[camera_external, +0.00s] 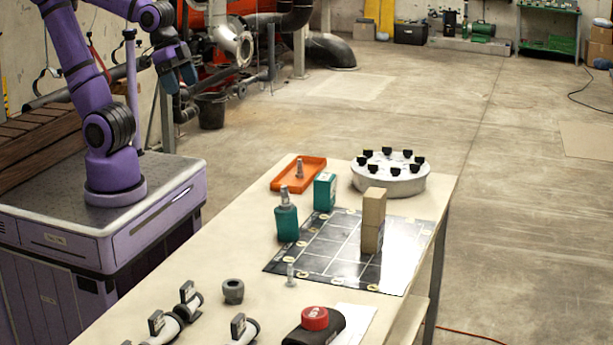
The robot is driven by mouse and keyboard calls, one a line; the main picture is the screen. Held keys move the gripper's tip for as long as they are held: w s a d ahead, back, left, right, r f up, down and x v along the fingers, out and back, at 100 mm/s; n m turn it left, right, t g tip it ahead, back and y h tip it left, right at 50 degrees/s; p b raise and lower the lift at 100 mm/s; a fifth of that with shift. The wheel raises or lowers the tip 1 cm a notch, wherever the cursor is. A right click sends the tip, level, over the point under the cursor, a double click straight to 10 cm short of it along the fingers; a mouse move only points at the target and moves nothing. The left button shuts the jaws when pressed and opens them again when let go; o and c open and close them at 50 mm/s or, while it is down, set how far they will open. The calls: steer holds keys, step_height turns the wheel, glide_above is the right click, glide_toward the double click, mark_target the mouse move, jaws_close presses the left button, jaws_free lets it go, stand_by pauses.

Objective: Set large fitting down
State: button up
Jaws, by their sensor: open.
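My gripper (179,78) is open and empty, with its dark blue fingers pointing down. It is raised at the upper left, over my base side and apart from the table. A short grey fitting (233,291) with a round opening stands upright on the pale table (206,268), left of the gridded mat. White pipe pieces with black clamps (187,303) lie at the table's near left; another is the clamped piece (240,329). I cannot tell for certain which of these is the large fitting.

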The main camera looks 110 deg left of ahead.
steer(key=shift+t, duration=0.3)
steer(key=s, duration=0.1)
steer(key=s+r, duration=0.1)
steer(key=s, duration=0.1)
steer(key=s+a, duration=0.1)
steer(key=s, duration=0.1)
steer(key=shift+s+r, duration=0.2)
steer(key=shift+s, duration=0.05)
stand_by(0.6)
